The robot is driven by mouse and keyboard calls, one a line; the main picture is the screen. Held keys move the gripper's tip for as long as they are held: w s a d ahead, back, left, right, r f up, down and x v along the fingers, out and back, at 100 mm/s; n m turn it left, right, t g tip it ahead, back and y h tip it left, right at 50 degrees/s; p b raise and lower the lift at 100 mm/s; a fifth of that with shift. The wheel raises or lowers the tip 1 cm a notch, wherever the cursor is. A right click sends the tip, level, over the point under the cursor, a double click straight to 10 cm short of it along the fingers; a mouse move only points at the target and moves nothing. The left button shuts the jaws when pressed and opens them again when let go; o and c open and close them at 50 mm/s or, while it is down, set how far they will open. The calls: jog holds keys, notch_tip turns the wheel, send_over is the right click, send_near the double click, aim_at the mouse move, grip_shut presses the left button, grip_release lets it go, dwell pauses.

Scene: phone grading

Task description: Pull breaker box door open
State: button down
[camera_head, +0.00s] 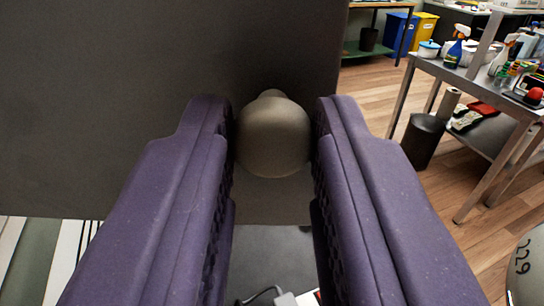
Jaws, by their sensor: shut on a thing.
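The breaker box door (150,70) is a dark grey flat panel filling the upper left of the view. A round grey knob (272,137) stands out from it near its right edge. My gripper (273,150) has two purple padded fingers, one on each side of the knob, and is shut on it. The fingers hide the knob's sides, and its stem shows only a little at the top.
A metal workbench (425,65) with spray bottles and tools stands at the right, with a dark bin (424,140) by it. Blue (399,33) and yellow (424,31) bins are farther back. Wooden floor (372,88) lies open right of the door. A pale cable plug (286,299) shows below.

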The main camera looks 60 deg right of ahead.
jog(key=c, duration=0.9)
grip_release()
jog(key=v, duration=0.7)
jog(key=shift+s+a, duration=0.2)
jog(key=shift+a, duration=0.15)
jog(key=shift+a, duration=0.1)
